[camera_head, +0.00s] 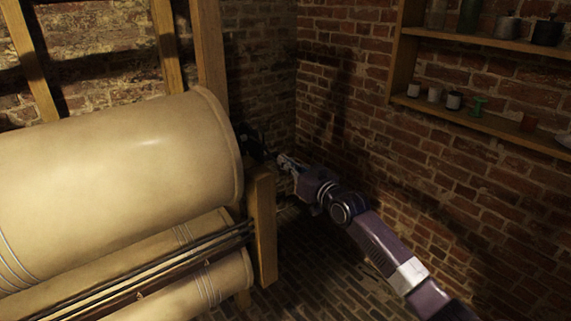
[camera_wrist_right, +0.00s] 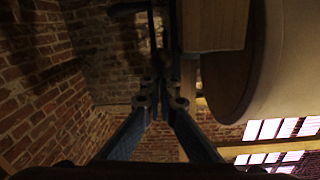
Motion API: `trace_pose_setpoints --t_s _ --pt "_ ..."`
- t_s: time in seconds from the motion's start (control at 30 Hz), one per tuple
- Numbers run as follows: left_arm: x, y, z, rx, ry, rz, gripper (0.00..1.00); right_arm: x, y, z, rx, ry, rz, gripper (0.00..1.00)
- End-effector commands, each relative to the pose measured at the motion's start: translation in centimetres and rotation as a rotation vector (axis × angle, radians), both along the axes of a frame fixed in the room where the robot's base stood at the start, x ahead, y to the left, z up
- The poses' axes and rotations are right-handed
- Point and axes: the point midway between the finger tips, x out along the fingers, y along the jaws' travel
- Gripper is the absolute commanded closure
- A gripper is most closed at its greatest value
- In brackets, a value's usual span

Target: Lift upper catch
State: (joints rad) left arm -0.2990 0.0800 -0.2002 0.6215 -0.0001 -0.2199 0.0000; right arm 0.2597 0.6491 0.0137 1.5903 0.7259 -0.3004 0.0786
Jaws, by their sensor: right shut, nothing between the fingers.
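My right gripper (camera_head: 287,161) reaches in from the lower right to the right end of a large cream roller, just beyond a wooden post. Dark metalwork (camera_head: 250,138) sits at the roller's end, close to the gripper; it may hold the upper catch, but its shape is too dark to tell. In the wrist view my right gripper (camera_wrist_right: 162,98) has its fingers closed together and empty. A dark upright bar (camera_wrist_right: 152,28) shows just past the fingertips; I cannot tell whether they touch it. My left gripper is not in view.
The large roller (camera_head: 120,150) and smaller rollers below fill the left. The wooden post (camera_head: 263,225) stands beside the gripper. A brick wall (camera_head: 360,130) is behind, with shelves (camera_head: 490,119) of small jars at upper right. Brick floor (camera_head: 320,265) is open below the arm.

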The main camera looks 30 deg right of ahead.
Motion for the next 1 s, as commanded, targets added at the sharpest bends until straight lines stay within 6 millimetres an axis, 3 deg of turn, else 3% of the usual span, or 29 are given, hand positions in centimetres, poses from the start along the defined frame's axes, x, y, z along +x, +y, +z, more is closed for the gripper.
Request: trace_pose_setpoints --t_s 0.03,0.37,0.47,0.67,0.73,1.0 --pt "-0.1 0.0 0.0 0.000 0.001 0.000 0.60 0.0 0.1 -0.8 0.002 0.017 0.003 1.00" --pt "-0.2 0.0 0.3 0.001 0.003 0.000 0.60 0.0 0.2 -0.7 0.003 0.023 0.002 1.00" --pt "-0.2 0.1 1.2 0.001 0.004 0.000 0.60 0.2 0.2 0.3 0.002 0.020 0.002 1.00" --pt "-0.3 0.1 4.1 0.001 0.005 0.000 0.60 1.0 0.2 4.4 0.002 0.006 -0.001 1.00" --pt "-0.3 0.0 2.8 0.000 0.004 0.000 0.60 -0.4 0.3 3.0 0.000 0.010 0.001 1.00" --pt "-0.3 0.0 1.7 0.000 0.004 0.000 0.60 -5.5 0.1 3.0 -0.002 0.004 -0.001 1.00"
